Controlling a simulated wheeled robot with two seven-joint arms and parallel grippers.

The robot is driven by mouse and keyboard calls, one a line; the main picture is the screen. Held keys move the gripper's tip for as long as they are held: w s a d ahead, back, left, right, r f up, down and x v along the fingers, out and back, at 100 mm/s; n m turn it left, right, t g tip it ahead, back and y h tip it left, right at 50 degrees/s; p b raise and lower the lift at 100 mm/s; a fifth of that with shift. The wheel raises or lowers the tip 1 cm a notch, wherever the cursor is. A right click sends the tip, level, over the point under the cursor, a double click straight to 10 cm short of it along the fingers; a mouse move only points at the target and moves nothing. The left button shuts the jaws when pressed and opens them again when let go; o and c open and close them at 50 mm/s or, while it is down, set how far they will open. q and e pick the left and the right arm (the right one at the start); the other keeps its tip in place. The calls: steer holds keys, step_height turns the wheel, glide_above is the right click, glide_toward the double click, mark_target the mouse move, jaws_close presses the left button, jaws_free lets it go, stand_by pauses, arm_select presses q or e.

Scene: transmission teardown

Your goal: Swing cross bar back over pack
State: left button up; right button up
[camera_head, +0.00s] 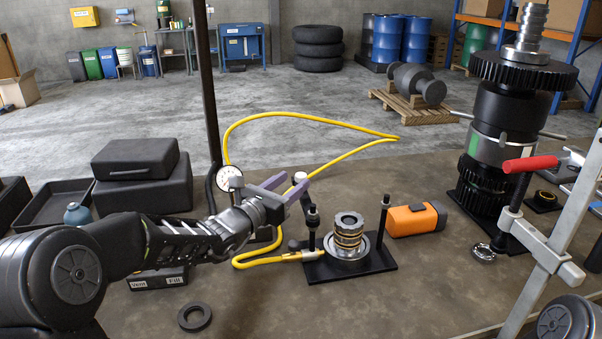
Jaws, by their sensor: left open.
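The pack (348,237), a stack of silver and gold rings, stands upright on a black base plate (378,263) in the head view. A dark post rises on each side of it, the left post (313,226) and the right post (384,217). No bar spans the top of the pack. I cannot make out the cross bar clearly; a short dark piece lies left of the left post, partly hidden. My left gripper (298,180) is open, its purple fingers above and left of the left post. A white-topped knob shows near the fingertips; contact is unclear. My right gripper is not in view.
A yellow hose (262,262) loops behind and joins the plate's left side. A dial gauge (229,178) stands behind my left wrist. An orange-and-black device (418,219) lies right of the plate. A tall dark transmission assembly (501,130) and a red-handled clamp (530,164) stand right. The front table is mostly clear.

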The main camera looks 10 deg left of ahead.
mark_target(298, 177)
arm_select(q)
steer(key=shift+p+x, duration=0.6)
steer(key=shift+x, duration=1.75)
steer(key=shift+c, duration=0.2)
jaws_close()
